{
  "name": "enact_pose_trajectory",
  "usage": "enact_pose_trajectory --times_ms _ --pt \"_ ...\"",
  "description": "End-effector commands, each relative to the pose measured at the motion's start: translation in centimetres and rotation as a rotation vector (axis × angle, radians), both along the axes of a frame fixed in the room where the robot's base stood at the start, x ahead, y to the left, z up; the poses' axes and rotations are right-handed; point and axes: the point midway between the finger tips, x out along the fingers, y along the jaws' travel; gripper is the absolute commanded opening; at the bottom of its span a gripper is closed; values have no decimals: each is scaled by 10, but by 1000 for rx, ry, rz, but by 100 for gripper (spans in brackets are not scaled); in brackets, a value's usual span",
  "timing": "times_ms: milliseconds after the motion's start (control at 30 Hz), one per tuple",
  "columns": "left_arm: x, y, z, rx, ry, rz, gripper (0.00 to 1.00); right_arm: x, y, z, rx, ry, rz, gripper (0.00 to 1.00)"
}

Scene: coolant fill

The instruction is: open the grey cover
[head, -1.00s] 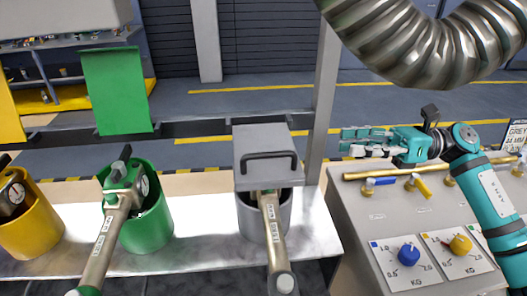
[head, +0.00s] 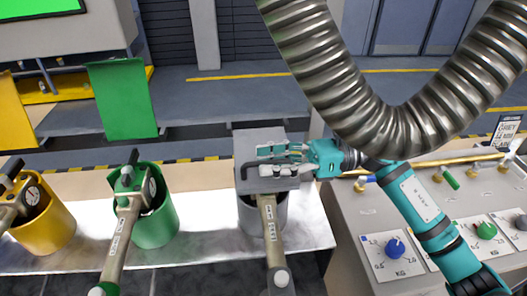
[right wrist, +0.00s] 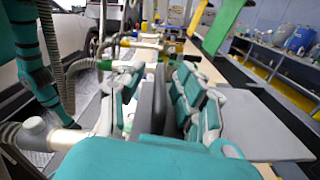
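In the right wrist view the cover is the grey plate (right wrist: 258,125) at right, and the right gripper's fingers (right wrist: 152,100) stand apart on both sides of a dark bar that looks like the handle. Contact is not clear. My left gripper is not in view.
A green canister (head: 160,218) and a yellow canister (head: 52,225) stand left, with a green plate (head: 122,98) and a yellow plate (head: 14,115) raised behind them. A ribbed metal hose (head: 318,62) hangs above my right arm. A control panel (head: 375,222) stands right.

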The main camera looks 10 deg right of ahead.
Motion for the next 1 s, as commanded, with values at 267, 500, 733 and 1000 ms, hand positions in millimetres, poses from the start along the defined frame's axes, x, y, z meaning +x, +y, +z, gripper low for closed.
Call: enact_pose_trajectory --times_ms 267,500,733,1000 --pt "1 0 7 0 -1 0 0 0 16 0 0 0 0 34" --pt "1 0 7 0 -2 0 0 0 15 0 0 0 -1 29" --pt "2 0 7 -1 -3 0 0 0 15 0 0 0 -1 0" --pt "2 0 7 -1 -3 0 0 0 15 0 1 -1 -2 0"
